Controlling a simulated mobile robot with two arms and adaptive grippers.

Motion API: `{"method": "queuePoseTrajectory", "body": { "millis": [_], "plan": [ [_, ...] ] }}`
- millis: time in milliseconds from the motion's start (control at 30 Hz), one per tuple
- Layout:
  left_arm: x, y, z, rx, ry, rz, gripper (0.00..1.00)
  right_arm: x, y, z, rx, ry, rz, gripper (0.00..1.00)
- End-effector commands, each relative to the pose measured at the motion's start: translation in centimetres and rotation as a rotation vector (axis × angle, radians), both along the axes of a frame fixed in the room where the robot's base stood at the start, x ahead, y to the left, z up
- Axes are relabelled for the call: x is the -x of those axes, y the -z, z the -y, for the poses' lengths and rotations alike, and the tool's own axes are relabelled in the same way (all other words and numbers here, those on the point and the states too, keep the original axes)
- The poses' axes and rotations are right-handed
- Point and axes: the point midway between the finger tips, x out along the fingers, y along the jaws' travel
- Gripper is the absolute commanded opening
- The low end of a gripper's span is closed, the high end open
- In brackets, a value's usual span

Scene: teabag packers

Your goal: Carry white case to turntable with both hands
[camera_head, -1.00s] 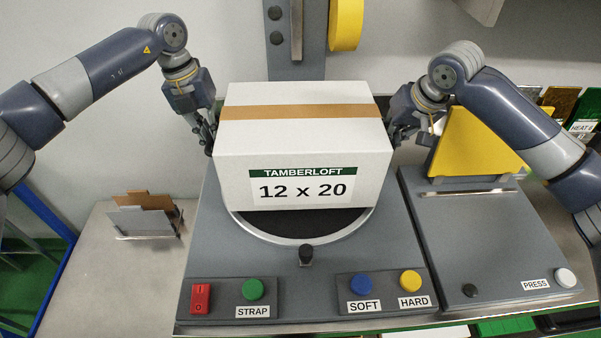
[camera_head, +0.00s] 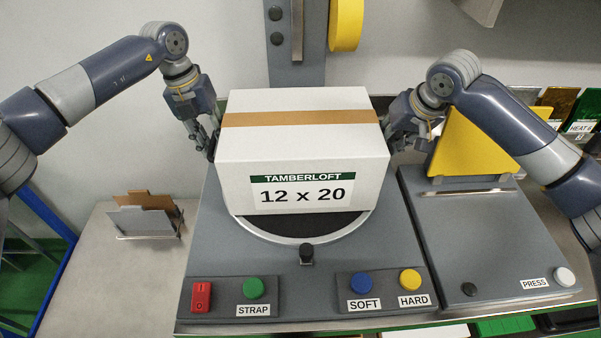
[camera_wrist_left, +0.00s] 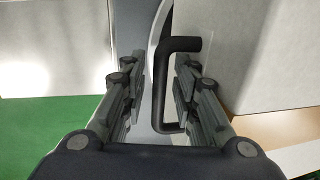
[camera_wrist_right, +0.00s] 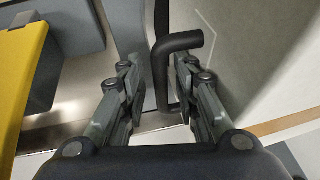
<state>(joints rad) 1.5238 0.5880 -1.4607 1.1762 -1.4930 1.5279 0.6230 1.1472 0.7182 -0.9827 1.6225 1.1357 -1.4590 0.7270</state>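The white case (camera_head: 305,150), with brown tape on top and a "TAMBERLOFT 12 x 20" label, is upright over the round turntable (camera_head: 300,240) and seems to rest on it. The turntable's front rim shows; the rest is hidden under the case. My left gripper (camera_head: 207,148) is at the case's left side. In the left wrist view its fingers (camera_wrist_left: 158,85) stand apart around a black handle (camera_wrist_left: 165,128), with a gap. My right gripper (camera_head: 405,140) is at the right side. In the right wrist view its fingers (camera_wrist_right: 155,80) are apart around the other handle (camera_wrist_right: 163,85).
A grey column (camera_head: 297,40) with a yellow roll (camera_head: 346,22) stands behind the case. Strap, soft and hard buttons (camera_head: 361,283) line the front. A press with a yellow plate (camera_head: 470,145) stands on the right. A small holder (camera_head: 145,217) is on the left table.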

Motion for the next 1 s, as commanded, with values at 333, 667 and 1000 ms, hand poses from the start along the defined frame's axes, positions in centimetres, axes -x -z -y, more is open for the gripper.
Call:
{"method": "queuePoseTrajectory", "body": {
  "millis": [333, 667, 1000],
  "plan": [
    [0.0, -1.0, 0.2, 0.006, 0.005, 0.003, 0.31, 0.1, 0.0, -0.2, -0.003, -0.005, 0.0, 0.3],
    [0.0, -5.9, -1.0, 0.004, 0.001, 0.003, 0.31, 0.1, 0.0, -0.2, -0.003, -0.005, 0.0, 0.3],
    [0.1, -7.9, -1.5, 0.002, 0.0, 0.0, 0.31, 0.3, -0.9, 0.0, -0.004, -0.004, 0.001, 0.3]
  ]
}}
